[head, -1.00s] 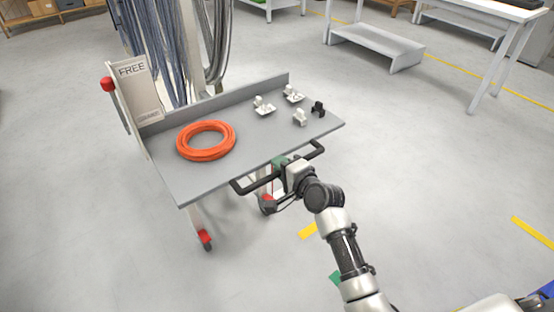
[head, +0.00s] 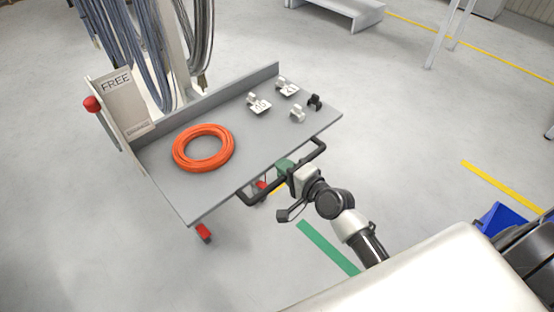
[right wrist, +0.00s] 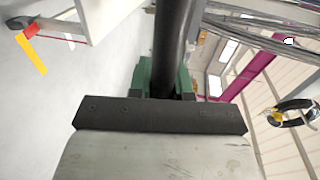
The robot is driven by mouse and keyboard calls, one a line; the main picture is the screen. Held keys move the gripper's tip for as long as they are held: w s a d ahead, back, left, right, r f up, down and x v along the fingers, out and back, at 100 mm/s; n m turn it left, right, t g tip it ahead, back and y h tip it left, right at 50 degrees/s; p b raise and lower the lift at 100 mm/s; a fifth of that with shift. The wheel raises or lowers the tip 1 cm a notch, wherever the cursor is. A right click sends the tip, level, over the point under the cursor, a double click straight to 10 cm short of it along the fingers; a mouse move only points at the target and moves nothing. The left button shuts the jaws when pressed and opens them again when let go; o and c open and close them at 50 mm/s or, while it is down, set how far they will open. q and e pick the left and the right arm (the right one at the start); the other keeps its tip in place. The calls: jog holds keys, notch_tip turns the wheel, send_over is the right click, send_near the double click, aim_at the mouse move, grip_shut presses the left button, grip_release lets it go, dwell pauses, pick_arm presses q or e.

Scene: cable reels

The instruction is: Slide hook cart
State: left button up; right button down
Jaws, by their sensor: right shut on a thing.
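The hook cart has a grey tray top (head: 245,150) with a raised back edge and a black push handle (head: 262,190) along its near side. Grey cables hang from its post at the back. My right gripper (head: 285,170) is shut on the black handle near its middle. In the right wrist view the handle (right wrist: 172,50) runs between the green fingers of my right gripper (right wrist: 163,80). An orange cable coil (head: 204,148) lies flat on the tray. My left gripper is not in view.
Green (head: 328,248) and yellow (head: 500,187) strips mark the floor. A blue bin (head: 505,220) is at right. Floor right of the cart is clear.

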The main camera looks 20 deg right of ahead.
jog(key=shift+s+d, duration=0.25)
jog(key=shift+s, duration=0.35)
jog(key=c, duration=1.1)
grip_release()
jog(key=shift+w, duration=0.1)
jog(key=shift+o, duration=0.2)
jog(key=v, duration=1)
jog(key=shift+s+b, duration=0.3)
jog(key=shift+s, duration=0.05)
jog(key=shift+r, duration=0.1)
